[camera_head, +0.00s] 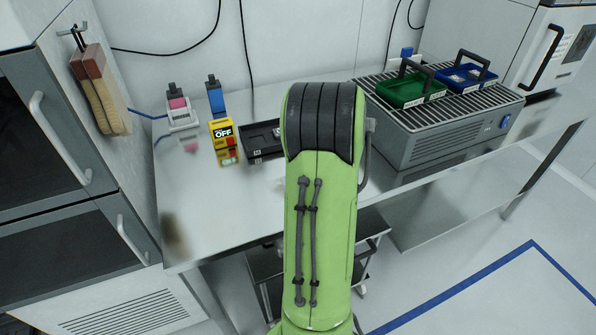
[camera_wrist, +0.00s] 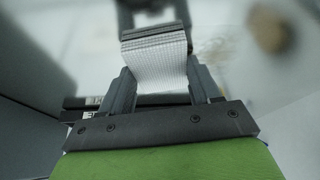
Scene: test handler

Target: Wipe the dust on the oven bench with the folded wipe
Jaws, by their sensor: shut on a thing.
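The folded wipe (camera_wrist: 158,62), a pale ribbed pad with stacked grey layers at its far edge, is held between the fingers of my gripper (camera_wrist: 160,78) in the wrist view. In the head view my green arm hides the gripper and the wipe. The steel oven bench (camera_head: 215,235) runs under the arm. A faint tan dust patch (camera_wrist: 212,46) shows just right of the wipe in the wrist view. I cannot tell whether the wipe touches the bench.
A brush (camera_head: 98,90) hangs at left.

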